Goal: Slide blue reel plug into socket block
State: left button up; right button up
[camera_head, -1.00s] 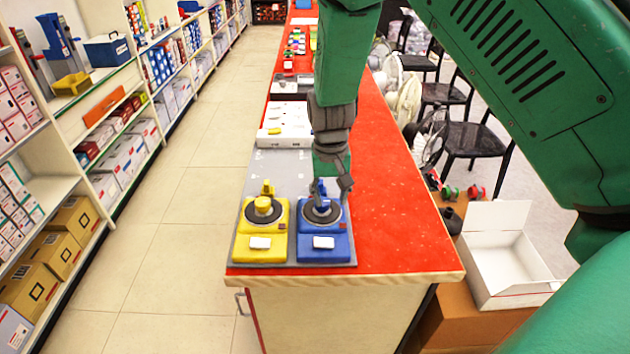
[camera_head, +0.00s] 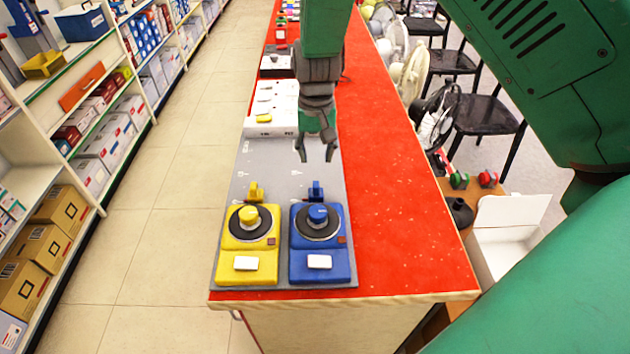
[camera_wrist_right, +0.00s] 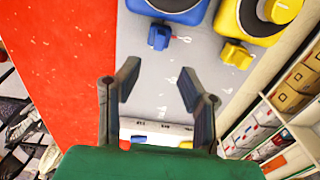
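The blue reel (camera_head: 320,228) sits on a grey board on the red counter, with a round dark disc and blue knob on top. Its small blue plug (camera_head: 316,190) stands just behind it on the board; the plug also shows in the wrist view (camera_wrist_right: 159,38). My right gripper (camera_head: 316,161) is beyond the plug, fingers spread and empty; in the wrist view its open fingers (camera_wrist_right: 160,90) have bare grey board between them. A white block (camera_head: 270,128), perhaps the socket block, stands at the board's far end. My left gripper is not in view.
A yellow reel (camera_head: 249,228) with a yellow plug (camera_head: 254,191) stands left of the blue one. The red counter (camera_head: 400,210) is clear to the right. Shelves (camera_head: 100,120) line the left; chairs (camera_head: 483,115) and an open white box (camera_head: 505,235) are on the right.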

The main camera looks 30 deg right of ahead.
aim_at(316, 184)
notch_tip(316, 184, down, 11)
jog(key=shift+r, duration=0.2)
jog(key=shift+d, duration=0.1)
grip_shut()
